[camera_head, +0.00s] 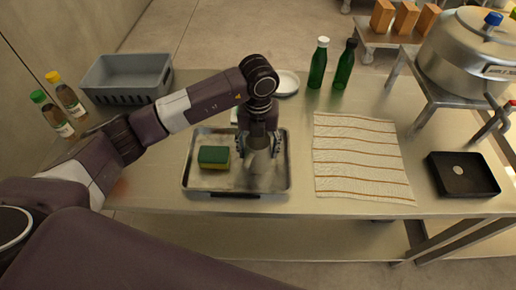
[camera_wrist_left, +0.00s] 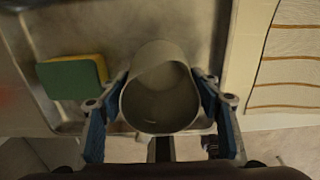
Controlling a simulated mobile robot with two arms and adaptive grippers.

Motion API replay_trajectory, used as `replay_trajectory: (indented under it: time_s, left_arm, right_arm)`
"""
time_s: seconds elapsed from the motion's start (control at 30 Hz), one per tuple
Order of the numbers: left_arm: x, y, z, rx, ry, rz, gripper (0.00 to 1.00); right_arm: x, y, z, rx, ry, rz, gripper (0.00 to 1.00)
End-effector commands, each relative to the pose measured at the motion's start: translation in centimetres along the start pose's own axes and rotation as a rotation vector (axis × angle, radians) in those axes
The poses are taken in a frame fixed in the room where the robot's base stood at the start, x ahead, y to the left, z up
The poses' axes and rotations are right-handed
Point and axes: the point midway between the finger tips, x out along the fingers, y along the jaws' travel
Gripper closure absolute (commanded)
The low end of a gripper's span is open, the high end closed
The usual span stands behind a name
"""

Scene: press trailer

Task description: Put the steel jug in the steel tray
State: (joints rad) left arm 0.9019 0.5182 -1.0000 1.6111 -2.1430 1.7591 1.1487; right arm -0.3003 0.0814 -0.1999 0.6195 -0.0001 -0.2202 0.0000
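The steel jug (camera_head: 260,163) is a plain grey cup shape between the fingers of my left gripper (camera_head: 259,148), above or on the right part of the steel tray (camera_head: 218,182). In the left wrist view the jug (camera_wrist_left: 160,100) shows its open, empty mouth, and the blue-padded fingertips of the left gripper (camera_wrist_left: 163,85) meet its two sides. The fingers look shut on it. Whether the jug's base touches the tray floor cannot be told. My right gripper is in neither view.
A green and yellow sponge (camera_head: 214,157) lies in the tray's left part. A striped cloth (camera_head: 360,160) is to the right, then a black box (camera_head: 462,174). A grey crate (camera_head: 127,78) is at the back left. Two green bottles (camera_head: 318,64) and a white plate (camera_head: 286,83) stand behind.

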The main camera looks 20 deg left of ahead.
Motion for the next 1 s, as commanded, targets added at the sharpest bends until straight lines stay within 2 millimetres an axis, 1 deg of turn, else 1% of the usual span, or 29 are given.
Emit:
replay_trajectory:
  time_s: [0.03,0.13,0.17,0.4,0.53,0.57,0.67,0.8,1.0]
  left_arm:
    - [0.0,0.0,0.0,0.0,0.0,0.0,0.37]
    - [0.0,0.0,0.0,0.0,0.0,0.0,0.26]
    - [0.0,0.0,0.0,0.0,0.0,0.0,0.25]
    - [0.0,0.0,0.0,-0.001,0.0,0.001,0.25]
    - [-0.6,0.0,0.0,-0.001,0.0,0.0,0.25]
    - [-0.7,0.0,0.1,0.0,-0.002,-0.001,0.25]
    - [-2.2,0.0,0.1,0.0,-0.005,-0.002,0.25]
    - [-5.3,0.0,0.2,0.001,-0.007,-0.002,0.25]
    - [-9.7,-0.1,0.1,0.001,-0.005,-0.002,0.25]
  right_arm:
    - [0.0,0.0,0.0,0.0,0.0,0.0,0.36]
    - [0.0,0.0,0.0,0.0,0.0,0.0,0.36]
    - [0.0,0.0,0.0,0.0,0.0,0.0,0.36]
    - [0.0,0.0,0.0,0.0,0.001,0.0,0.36]
    - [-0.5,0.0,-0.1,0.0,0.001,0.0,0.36]
    - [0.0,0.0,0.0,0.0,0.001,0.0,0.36]
    - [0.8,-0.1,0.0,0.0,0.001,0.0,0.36]
    - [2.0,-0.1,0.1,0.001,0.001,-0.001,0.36]
    - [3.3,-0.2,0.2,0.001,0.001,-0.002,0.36]
